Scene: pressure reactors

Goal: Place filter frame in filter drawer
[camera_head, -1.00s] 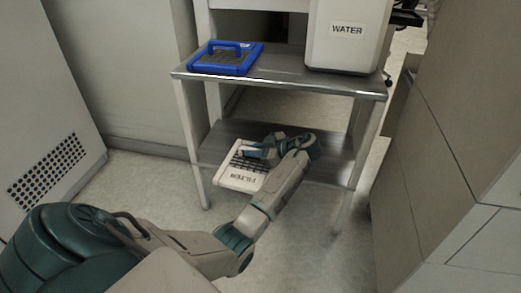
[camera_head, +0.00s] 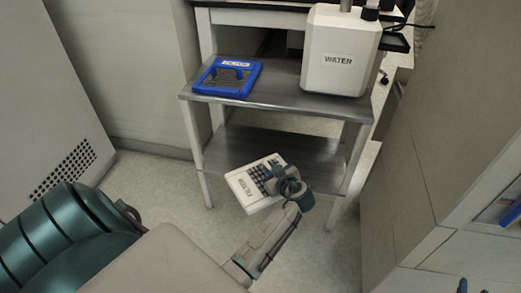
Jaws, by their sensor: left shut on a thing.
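A white "WATER" container (camera_head: 338,72) stands on the right of the metal table (camera_head: 285,98). The lower shelf (camera_head: 240,145) looks empty. A tall cabinet (camera_head: 410,170) bounds the right side, with blue items (camera_head: 497,210) at the edge. Floor at left is open.

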